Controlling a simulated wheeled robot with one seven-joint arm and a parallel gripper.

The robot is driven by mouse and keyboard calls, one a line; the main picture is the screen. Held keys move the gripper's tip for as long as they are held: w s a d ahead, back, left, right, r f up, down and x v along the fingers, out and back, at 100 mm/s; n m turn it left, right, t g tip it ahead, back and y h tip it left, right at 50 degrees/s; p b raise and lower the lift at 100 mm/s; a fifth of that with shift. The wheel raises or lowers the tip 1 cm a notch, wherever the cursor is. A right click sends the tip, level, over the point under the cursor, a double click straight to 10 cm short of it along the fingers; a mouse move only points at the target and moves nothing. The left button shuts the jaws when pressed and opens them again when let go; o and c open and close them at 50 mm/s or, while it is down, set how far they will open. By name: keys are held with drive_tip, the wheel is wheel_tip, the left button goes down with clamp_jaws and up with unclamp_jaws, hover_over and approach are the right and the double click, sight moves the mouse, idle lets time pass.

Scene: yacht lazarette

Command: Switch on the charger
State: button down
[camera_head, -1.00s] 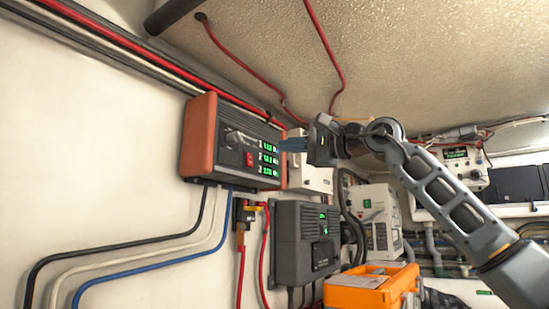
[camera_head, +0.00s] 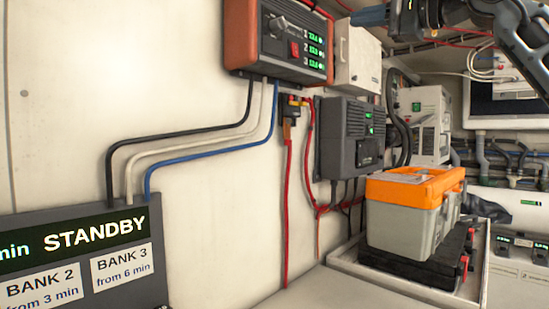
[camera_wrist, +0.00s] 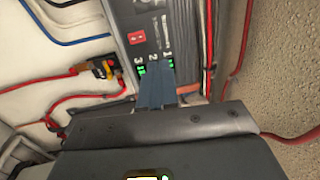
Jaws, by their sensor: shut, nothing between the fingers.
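The likely charger, a dark grey box (camera_head: 284,68) with orange ends, hangs on the wall at the top of the head view. Its front has a red switch (camera_head: 295,49), a grey knob or lever (camera_head: 276,25) and green readouts numbered 1 to 3. The switch also shows in the wrist view (camera_wrist: 136,38); its position is too small to tell. My gripper (camera_head: 368,16) is at the head view's top edge, right of the box. In the wrist view its blue fingers (camera_wrist: 155,90) are together and empty, pointing at the box front over the readouts; contact cannot be told.
A grey panel (camera_head: 85,228) at lower left reads "STANDBY", "BANK 2 from 3 min" and "BANK 3 from 6 min". Three cables run from it to the orange-ended box. A white box (camera_head: 357,55), a dark grey unit (camera_head: 345,140) and an orange-lidded toolbox (camera_head: 400,225) stand right.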

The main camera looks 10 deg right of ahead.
drive_tip(key=s+a+f+m+g+y, duration=0.1)
drive_tip(key=s+a+f+m+y, duration=0.25)
drive_tip(key=f, duration=0.65)
drive_tip(key=a+f+m+y, duration=0.35)
drive_tip(key=f+m, duration=0.25)
drive_tip(key=f, duration=0.4)
drive_tip(key=s+a+f+m+t+h, duration=0.1)
drive_tip(key=s+f+m+t+h, duration=0.4)
drive_tip(key=f+m, duration=0.75)
drive_tip(key=s+a+f+m+t+h, duration=0.1)
drive_tip(key=s+f+m+t+h, duration=0.35)
drive_tip(key=s+f+m, duration=0.55)
drive_tip(key=s+f+m+g+h, duration=0.2)
drive_tip(key=s+f+m+h, duration=0.6)
drive_tip(key=s+f+m, duration=0.95)
drive_tip(key=s+d+f+m+g, duration=0.1)
drive_tip(key=s+m+g, duration=0.1)
drive_tip(key=s+m, duration=0.2)
drive_tip(key=s+f+m+g, duration=0.1)
drive_tip(key=s+m+g, duration=0.1)
drive_tip(key=s+m, duration=0.2)
drive_tip(key=s+d+f+m+g+h, duration=0.1)
drive_tip(key=s+m+g, duration=0.2)
drive_tip(key=s, duration=0.6)
drive_tip(key=shift+d+f+m, duration=0.35)
drive_tip(key=shift+f+m, duration=0.05)
drive_tip(key=shift+m, duration=0.05)
